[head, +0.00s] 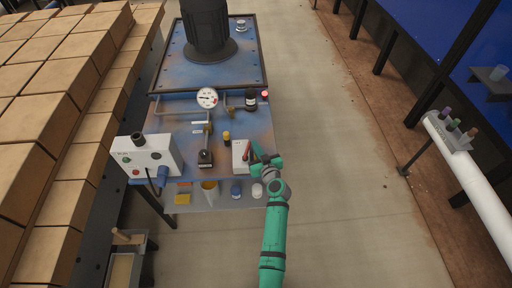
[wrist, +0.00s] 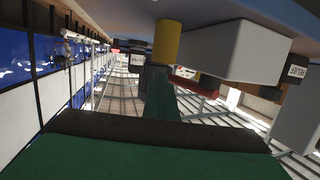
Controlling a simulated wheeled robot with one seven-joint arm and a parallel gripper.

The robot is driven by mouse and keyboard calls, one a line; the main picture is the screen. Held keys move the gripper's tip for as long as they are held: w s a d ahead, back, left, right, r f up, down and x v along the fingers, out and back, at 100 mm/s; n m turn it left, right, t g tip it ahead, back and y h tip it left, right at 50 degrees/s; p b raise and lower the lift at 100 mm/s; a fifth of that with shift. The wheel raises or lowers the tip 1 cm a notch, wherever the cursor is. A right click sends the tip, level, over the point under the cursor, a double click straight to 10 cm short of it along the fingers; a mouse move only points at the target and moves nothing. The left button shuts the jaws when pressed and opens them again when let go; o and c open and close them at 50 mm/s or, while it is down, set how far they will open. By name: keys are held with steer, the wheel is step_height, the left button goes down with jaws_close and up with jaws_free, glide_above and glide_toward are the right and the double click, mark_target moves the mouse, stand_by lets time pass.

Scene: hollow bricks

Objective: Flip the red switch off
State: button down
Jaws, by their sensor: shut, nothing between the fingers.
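The red switch (head: 247,149) is a small red lever on a white box (head: 238,160) near the front right corner of the blue, rust-stained bench. My gripper (head: 257,147) is shut and empty at the right side of this box, close to the lever. I cannot tell whether they touch. In the wrist view the scene looks upside down. There the red lever (wrist: 207,86) juts from the white box (wrist: 235,50), and my green gripper (wrist: 162,98) reaches up beside it. The lever's exact tilt is unclear.
A yellow-topped knob (head: 226,138) stands left of the switch box. A black lever block (head: 205,158), a pressure gauge (head: 208,98), a dark valve (head: 250,99) and a white control box (head: 150,155) share the bench. Stacked bricks (head: 60,75) line the left.

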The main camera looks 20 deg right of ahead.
steer(key=shift+a, duration=0.15)
steer(key=shift+d, duration=0.4)
steer(key=s+d+r, duration=0.2)
steer(key=s+d, duration=0.5)
steer(key=d, duration=0.3)
steer(key=shift+d+r, duration=0.3)
steer(key=shift+d, duration=0.1)
